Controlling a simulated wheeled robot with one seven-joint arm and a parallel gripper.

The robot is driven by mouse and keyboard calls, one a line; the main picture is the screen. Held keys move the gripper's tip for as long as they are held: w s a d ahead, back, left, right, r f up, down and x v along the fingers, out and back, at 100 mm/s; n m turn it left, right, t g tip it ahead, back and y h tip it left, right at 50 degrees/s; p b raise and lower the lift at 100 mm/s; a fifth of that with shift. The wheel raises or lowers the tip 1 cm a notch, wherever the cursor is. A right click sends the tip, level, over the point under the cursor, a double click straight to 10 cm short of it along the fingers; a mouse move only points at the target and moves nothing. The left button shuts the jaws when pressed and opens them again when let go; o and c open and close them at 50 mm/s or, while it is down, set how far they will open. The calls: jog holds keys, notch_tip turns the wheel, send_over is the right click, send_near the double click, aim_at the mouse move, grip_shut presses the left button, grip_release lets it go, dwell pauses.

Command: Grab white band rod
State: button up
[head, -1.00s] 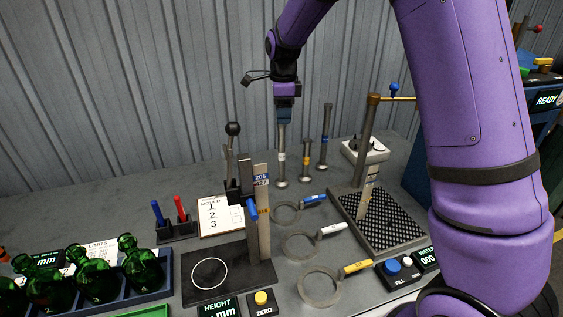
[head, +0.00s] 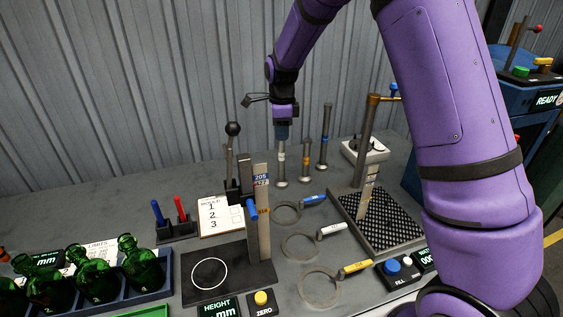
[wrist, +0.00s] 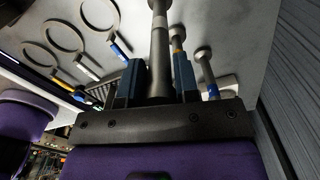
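The white band rod (head: 281,165) stands upright on the table, a grey metal rod with a pale band around its middle and a wider foot. My gripper (head: 283,132) points down at its top, which is hidden between the fingers. In the wrist view the rod (wrist: 160,50) runs between the two blue-grey fingers of my gripper (wrist: 158,82). The fingers stand on either side of it and look open, with small gaps. An orange band rod (head: 306,160) and a taller blue band rod (head: 324,140) stand just to the right.
Ring gauges with blue (head: 288,212), white (head: 301,246) and yellow (head: 320,288) tags lie in front. A height gauge (head: 263,215) stands front left. A post on a textured plate (head: 385,225) stands right. The corrugated wall (head: 120,80) is behind.

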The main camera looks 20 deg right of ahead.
grip_shut()
jog(key=shift+r, duration=0.2)
